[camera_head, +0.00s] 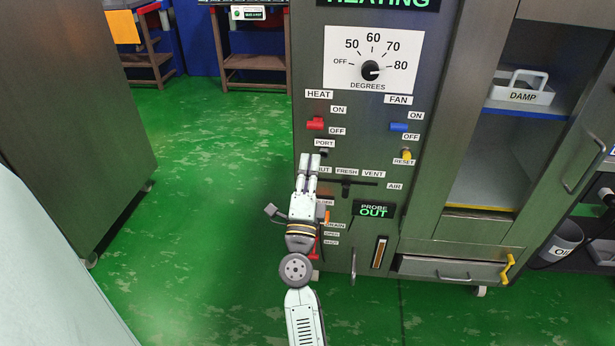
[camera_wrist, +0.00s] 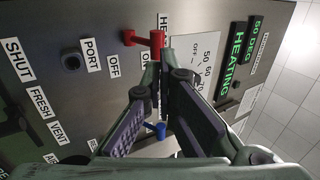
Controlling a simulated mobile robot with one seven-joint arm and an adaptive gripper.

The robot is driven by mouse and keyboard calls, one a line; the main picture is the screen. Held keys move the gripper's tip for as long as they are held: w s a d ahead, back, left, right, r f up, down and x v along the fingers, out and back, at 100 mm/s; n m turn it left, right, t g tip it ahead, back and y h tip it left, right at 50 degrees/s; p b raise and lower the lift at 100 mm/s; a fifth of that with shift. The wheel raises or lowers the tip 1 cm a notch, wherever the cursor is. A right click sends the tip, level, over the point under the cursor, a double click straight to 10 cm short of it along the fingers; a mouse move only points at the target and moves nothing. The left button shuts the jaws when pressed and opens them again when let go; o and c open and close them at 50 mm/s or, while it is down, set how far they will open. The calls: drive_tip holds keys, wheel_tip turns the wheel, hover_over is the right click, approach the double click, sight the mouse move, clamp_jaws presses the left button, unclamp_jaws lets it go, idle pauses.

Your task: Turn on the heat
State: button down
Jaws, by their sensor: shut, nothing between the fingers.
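The red HEAT switch (camera_head: 316,124) sits on the front of the grey metal cabinet, beside its ON and OFF labels. It also shows in the wrist view (camera_wrist: 147,38), just beyond my fingertips. I cannot tell for sure which label its handle is set to. My gripper (camera_head: 309,162) is shut and empty, its tips below the switch near the PORT label in the head view. In the wrist view the closed fingers (camera_wrist: 155,70) point toward the panel; contact with the switch cannot be told. A green lit HEATING sign (camera_wrist: 230,65) shows above the dial.
The black degrees knob (camera_head: 370,70) is above the switch, its mark toward 80. The blue FAN switch (camera_head: 398,127) and yellow RESET button (camera_head: 406,155) are to the right. The vent slider (camera_head: 345,184) lies below. Green floor is open at left.

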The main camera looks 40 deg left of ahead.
sight(314, 128)
drive_tip(key=x, duration=0.7)
drive_tip(key=shift+s+p, duration=0.1)
drive_tip(key=shift+p, duration=0.3)
wheel_tip(314, 128, up, 2)
drive_tip(key=p, duration=0.3)
drive_tip(key=shift+f, duration=0.1)
